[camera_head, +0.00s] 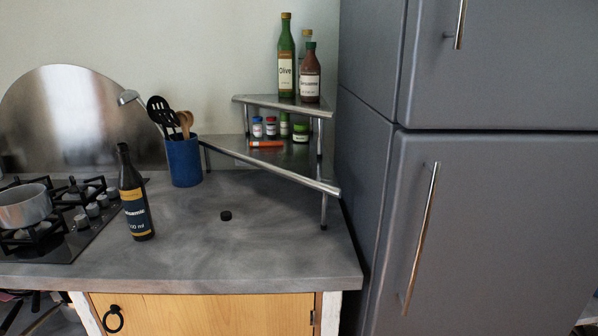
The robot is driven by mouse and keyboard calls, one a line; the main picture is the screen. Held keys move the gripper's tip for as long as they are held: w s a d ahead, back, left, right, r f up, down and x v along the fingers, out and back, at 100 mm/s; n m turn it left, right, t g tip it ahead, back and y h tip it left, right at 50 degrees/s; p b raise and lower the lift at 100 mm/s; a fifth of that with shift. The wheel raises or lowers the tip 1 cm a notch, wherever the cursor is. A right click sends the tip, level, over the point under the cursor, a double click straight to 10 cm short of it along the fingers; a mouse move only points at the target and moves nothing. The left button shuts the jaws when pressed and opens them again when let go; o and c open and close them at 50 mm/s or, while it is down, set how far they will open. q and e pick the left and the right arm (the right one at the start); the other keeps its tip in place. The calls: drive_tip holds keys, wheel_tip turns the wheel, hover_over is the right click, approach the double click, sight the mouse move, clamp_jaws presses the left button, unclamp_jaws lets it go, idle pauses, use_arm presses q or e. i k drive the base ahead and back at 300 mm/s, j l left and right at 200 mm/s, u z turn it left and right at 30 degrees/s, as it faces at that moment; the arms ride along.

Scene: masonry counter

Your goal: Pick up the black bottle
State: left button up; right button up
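The black bottle (136,200) stands on the grey counter (270,262), just right of the stove. It has a dark label with an orange band and pale lettering. It looks slightly slanted in the picture, and I cannot tell if that is only the camera's angle. Nothing holds it, and its front is unobstructed. Neither of my grippers is in view.
A pot (22,206) sits on the stove. A corner shelf (270,159) holds bottles and jars. A grey fridge (490,220) bounds the right. The front counter is clear.

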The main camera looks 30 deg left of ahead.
sight(131, 185)
drive_tip(key=j+u, duration=0.1)
drive_tip(key=u, duration=1.7)
